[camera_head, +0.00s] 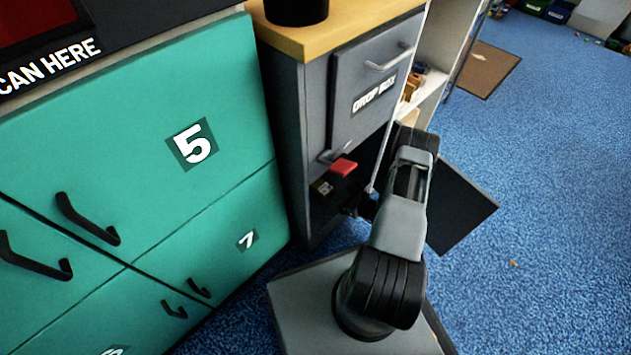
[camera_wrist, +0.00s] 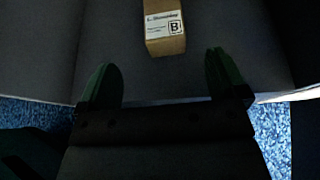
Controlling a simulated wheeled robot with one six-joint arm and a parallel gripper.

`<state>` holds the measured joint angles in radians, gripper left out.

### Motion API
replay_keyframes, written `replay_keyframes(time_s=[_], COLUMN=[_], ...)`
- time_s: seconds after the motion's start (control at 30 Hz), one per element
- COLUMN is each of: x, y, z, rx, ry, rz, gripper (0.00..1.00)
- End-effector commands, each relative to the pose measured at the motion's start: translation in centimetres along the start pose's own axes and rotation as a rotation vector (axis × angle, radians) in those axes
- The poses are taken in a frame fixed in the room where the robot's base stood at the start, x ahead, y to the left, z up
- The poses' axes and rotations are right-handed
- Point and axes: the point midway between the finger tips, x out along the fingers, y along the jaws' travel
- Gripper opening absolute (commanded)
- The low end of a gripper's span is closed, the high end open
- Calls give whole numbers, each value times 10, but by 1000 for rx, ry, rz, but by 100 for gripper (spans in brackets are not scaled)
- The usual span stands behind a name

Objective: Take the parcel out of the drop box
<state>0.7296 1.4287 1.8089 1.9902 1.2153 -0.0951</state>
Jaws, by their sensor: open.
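The drop box (camera_head: 345,110) is a dark grey cabinet with a wooden top and a labelled upper flap with a handle. Its lower door (camera_head: 460,205) hangs open to the right. The parcel (camera_wrist: 165,44), a small brown carton with a white label marked B, lies inside on the grey floor in the wrist view. My gripper (camera_wrist: 165,85) is open and empty at the compartment's front edge, with the parcel ahead of it and roughly centred between the fingers, not touching. In the head view, a small red-topped thing (camera_head: 344,167) shows at the compartment opening; my arm hides part of it.
Teal lockers (camera_head: 150,170) with black handles stand close on the left. A shelf (camera_head: 436,80) with small items stands behind the drop box. A brown mat (camera_head: 485,68) lies on the blue carpet.

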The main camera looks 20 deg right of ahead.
Motion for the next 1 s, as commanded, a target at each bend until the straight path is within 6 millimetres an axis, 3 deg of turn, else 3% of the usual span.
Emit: replay_keyframes(time_s=[0.1,0.3,0.57,0.8,1.0], x=[24,53,69,101,117], y=[0,-1,-1,-3,-3], z=[-4,-3,-2,-7,-4], rx=[-2,-1,0,-2,-1], ry=[-1,0,0,-1,-1], rz=[1,-1,-1,2,2], gripper=[92,92,92,92,92])
